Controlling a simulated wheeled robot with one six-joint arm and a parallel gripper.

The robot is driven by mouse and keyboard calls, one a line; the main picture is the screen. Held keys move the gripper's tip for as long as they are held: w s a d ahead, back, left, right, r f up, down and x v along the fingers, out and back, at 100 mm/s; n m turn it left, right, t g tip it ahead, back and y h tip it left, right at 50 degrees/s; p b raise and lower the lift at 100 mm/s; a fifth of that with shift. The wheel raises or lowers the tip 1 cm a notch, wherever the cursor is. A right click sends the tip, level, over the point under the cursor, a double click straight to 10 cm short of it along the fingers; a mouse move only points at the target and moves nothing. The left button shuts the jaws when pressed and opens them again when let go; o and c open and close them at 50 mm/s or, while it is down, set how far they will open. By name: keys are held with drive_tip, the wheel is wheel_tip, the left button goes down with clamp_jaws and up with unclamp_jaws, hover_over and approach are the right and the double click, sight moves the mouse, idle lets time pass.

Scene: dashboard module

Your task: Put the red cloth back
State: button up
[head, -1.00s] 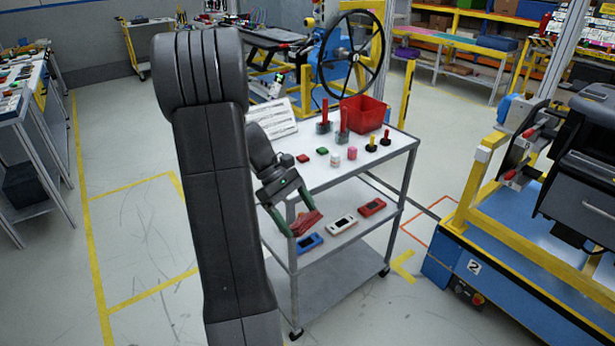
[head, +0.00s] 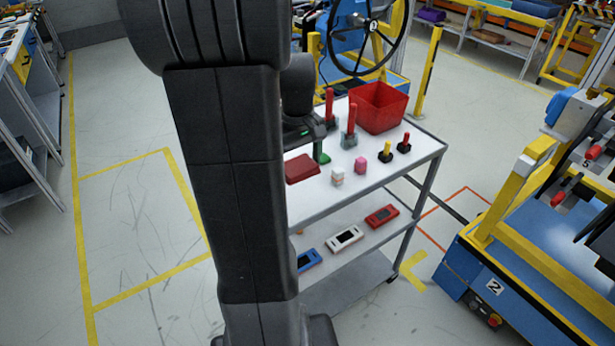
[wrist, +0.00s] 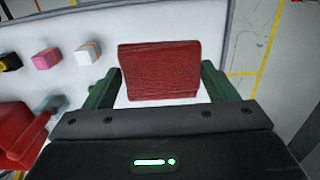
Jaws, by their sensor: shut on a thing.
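The red cloth (head: 302,168) is a flat, folded, dark red piece at the left part of the cart's white top. In the wrist view the cloth (wrist: 160,70) lies between the two green fingers of my gripper (wrist: 160,85). My gripper is shut on it. In the head view my gripper (head: 318,152) is partly hidden behind my arm, and only one green finger shows clearly. The cloth is over the white cart top (head: 350,192); I cannot tell whether it touches the surface.
A pink block (head: 360,163), a white block (head: 338,176) and yellow and red knobs stand right of the cloth. A red bin (head: 378,107) and red-handled tools stand at the back. The lower shelf holds blue, white (head: 344,238) and red devices. A blue-yellow machine (head: 520,250) stands right.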

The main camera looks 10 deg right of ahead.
sight(299, 174)
wheel_tip(299, 174, down, 10)
drive_tip(key=shift+r, duration=0.1)
drive_tip(key=o, duration=0.9)
drive_tip(key=shift+c, duration=0.2)
drive_tip(key=shift+r, duration=0.1)
wheel_tip(299, 174, up, 12)
drive_tip(key=shift+f, duration=0.1)
wheel_tip(299, 174, down, 11)
drive_tip(key=shift+f, duration=0.1)
drive_tip(key=shift+w+f, duration=0.1)
drive_tip(key=shift+r, duration=2.5)
